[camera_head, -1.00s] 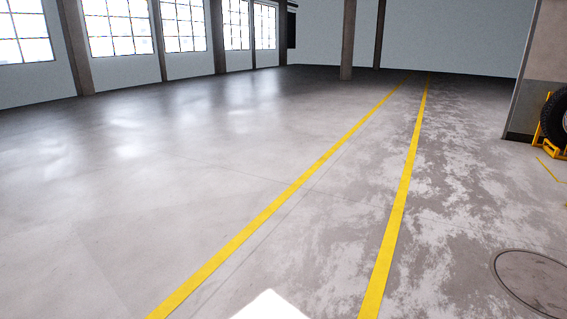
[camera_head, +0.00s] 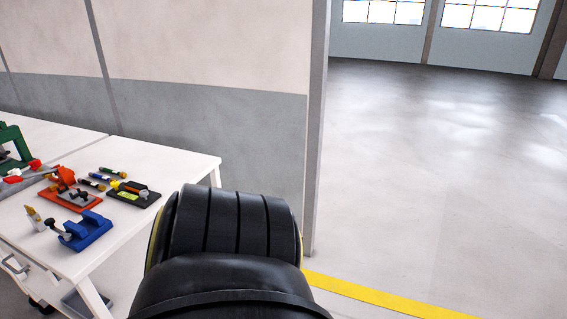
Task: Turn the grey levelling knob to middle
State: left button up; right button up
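A white workbench (camera_head: 135,158) stands at the left. On it is an orange-red device (camera_head: 62,179) with a small grey cross-shaped part (camera_head: 78,196) on its base. A blue block-like fixture (camera_head: 86,232) with a dark knob (camera_head: 52,225) on its left side sits near the front edge. I cannot tell which of these, if any, is the grey levelling knob, nor its setting. Neither of my grippers is in view.
Markers (camera_head: 112,172) and a black tray (camera_head: 134,194) lie on the bench. A green device (camera_head: 12,140) stands far left. Open floor (camera_head: 430,200) lies right, beyond a yellow line (camera_head: 380,300).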

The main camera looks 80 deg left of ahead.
aim_at(144, 193)
jog(key=u, duration=4.15)
jog(key=i, duration=1.65)
